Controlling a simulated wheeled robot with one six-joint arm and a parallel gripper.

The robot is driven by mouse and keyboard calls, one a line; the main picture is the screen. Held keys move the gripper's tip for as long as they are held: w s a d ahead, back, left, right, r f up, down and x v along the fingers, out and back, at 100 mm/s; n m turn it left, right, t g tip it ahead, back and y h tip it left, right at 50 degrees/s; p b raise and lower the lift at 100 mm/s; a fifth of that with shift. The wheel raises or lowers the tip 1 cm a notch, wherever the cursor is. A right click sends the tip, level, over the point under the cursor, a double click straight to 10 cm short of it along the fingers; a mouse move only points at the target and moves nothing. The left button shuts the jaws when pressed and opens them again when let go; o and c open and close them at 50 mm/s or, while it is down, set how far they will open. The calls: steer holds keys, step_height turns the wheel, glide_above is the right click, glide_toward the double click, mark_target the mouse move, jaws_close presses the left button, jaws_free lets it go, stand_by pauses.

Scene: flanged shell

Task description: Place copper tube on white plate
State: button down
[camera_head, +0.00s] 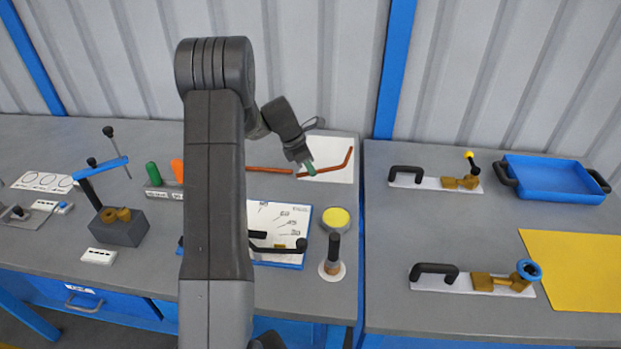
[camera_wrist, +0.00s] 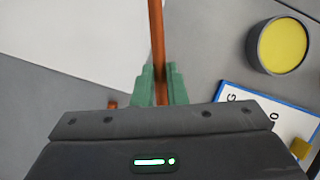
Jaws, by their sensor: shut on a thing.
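The bent copper tube (camera_head: 347,160) is held in my gripper (camera_head: 308,170), whose green fingers are shut around it. The wrist view shows the tube (camera_wrist: 156,40) running up from between the fingertips (camera_wrist: 160,88). The white plate (camera_head: 338,145) lies flat at the back right of the left bench. In the head view the tube appears over the plate; in the wrist view it runs along the edge of the white plate (camera_wrist: 65,35). I cannot tell whether it touches the plate. The bend is outside the wrist view.
Another straight copper piece (camera_head: 268,170) lies left of the plate, partly behind my arm. A round yellow-topped container (camera_head: 335,218), a blue-edged angle board (camera_head: 290,217) and a dark upright handle (camera_head: 333,255) stand in front. A gap separates the right bench, with its blue tray (camera_head: 553,178).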

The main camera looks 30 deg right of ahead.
mark_target(310, 186)
step_height(310, 186, up, 5)
steer(key=shift+f+b, duration=0.2)
steer(key=shift+b, duration=0.1)
steer(key=shift+r+b, duration=0.2)
steer(key=shift+b, duration=0.2)
steer(key=b, duration=0.2)
steer(key=shift+d+b, duration=0.1)
steer(key=shift+b, duration=0.25)
steer(key=shift+b, duration=0.6)
steer(key=shift+s+r+t+b, duration=0.1)
steer(key=shift+r+t+b, duration=0.2)
steer(key=shift+b, duration=0.75)
steer(key=shift+f, duration=4.8)
steer(key=shift+f, duration=0.1)
steer(key=c, duration=1.5)
jaws_free()
steer(key=shift+o, duration=0.2)
